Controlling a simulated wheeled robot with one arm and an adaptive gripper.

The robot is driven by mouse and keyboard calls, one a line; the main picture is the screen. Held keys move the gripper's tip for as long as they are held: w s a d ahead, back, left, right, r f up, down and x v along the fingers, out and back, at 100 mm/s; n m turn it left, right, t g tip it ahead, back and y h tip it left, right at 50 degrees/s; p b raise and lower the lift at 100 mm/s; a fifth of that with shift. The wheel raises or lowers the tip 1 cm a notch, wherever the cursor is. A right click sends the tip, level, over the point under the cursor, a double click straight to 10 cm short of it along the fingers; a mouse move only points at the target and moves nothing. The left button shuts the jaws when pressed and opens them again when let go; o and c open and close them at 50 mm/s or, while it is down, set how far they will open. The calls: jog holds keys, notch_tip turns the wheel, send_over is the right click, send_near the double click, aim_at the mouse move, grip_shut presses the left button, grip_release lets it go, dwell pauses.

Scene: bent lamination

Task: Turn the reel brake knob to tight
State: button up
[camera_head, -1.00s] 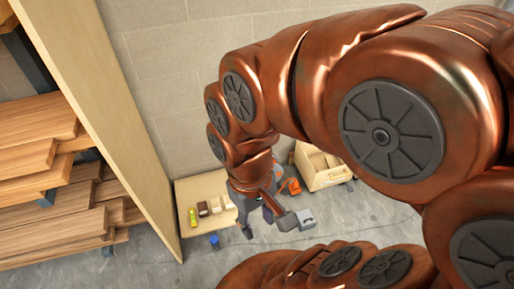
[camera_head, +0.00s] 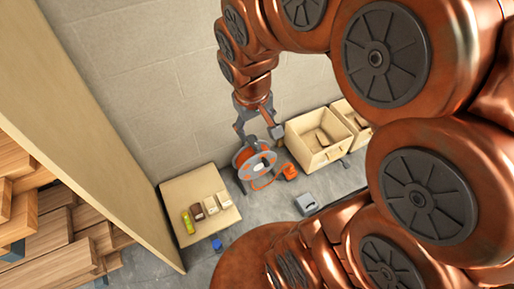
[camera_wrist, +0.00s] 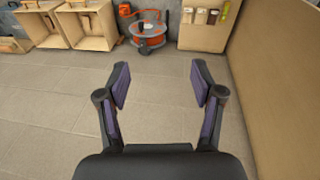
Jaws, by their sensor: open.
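The cable reel (camera_head: 243,159) has an orange drum in a grey frame and stands on the floor. It also shows at the top of the wrist view (camera_wrist: 146,40), beyond my fingertips and apart from them. I cannot pick out its brake knob in either view; it is too small or hidden. My gripper (camera_head: 258,133) appears just above the reel in the head view. In the wrist view my gripper (camera_wrist: 160,82) has its two dark fingers spread wide, with only floor between them.
A low wooden table (camera_head: 176,190) with small items stands left of the reel. Wooden boxes (camera_head: 303,155) stand right of it. A grey case (camera_head: 307,204) and a blue cup (camera_head: 217,244) are on the floor. A tall panel (camera_head: 105,110) is at left. Floor before the reel is clear.

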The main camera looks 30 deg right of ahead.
jog(key=w+d+f+n+t+b, duration=0.1)
jog(key=w+d+f+t+b, duration=0.35)
jog(key=w, duration=0.75)
jog(key=w+d+f+t+b, duration=0.2)
jog(key=w+d+f+b, duration=0.4)
jog(key=w+d+f, duration=0.55)
jog(key=w+d+f+n+t+b, duration=0.1)
jog(key=w+d+f+t+b, duration=0.4)
jog(key=w, duration=0.9)
jog(key=n+t+y+b, duration=0.2)
jog(key=n+y+b, duration=0.3)
jog(key=y+b, duration=0.85)
send_near(257, 145)
jog(key=w+a+h+b, duration=0.1)
jog(key=a+h+b, duration=0.1)
jog(key=shift+d+r+b+x, duration=0.15)
jog(key=shift+b+x, duration=0.6)
jog(key=shift+x, duration=1.2)
jog(key=shift+d+r+b+x, duration=0.15)
jog(key=shift+b+x, duration=0.55)
jog(key=shift+x, duration=1.25)
jog(key=shift+w+a, duration=0.1)
jog(key=shift+w, duration=0.05)
